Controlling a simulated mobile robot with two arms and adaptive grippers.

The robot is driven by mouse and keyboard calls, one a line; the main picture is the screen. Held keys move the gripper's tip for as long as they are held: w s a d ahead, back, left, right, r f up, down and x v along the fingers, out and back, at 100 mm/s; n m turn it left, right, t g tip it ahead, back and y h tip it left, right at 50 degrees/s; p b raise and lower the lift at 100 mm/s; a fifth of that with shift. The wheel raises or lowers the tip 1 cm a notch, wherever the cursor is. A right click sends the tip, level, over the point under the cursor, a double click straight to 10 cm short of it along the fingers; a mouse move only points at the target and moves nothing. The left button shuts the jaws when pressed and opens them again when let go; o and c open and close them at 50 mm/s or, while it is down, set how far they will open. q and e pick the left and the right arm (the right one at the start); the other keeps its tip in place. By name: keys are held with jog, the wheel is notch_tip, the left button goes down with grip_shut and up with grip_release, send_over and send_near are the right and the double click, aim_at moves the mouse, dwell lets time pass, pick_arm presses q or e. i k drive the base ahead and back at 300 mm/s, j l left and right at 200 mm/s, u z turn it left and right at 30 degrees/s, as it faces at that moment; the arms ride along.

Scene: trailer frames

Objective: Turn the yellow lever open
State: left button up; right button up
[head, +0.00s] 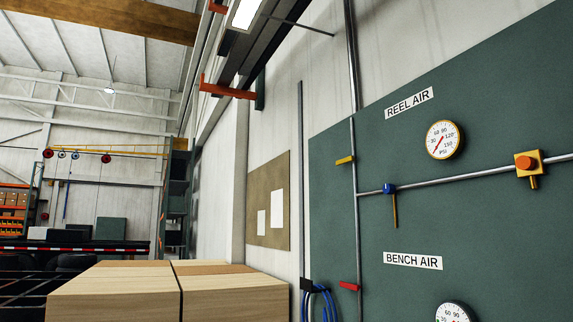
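A yellow lever (345,160) sits on the vertical pipe at the left side of the green wall panel. It lies across the pipe, nearly horizontal, with its free end to the left. A second, darker yellow lever (395,210) hangs straight down from a blue valve body (389,188) on the horizontal pipe, across that pipe. The REEL AIR gauge (444,140) is above this pipe, its red needle pointing to the lower left. Neither of my grippers is in view.
A red lever (349,286) is lower on the vertical pipe, beside blue hoses (318,303). A yellow block with an orange knob (529,164) is on the horizontal pipe at right. Another gauge (454,312) shows below the BENCH AIR label (412,261). Wooden boxes (115,292) stand lower left.

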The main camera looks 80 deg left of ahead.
aim_at(350, 159)
jog(key=u, duration=2.15)
jog(key=i, duration=0.1)
jog(key=j+u, duration=0.05)
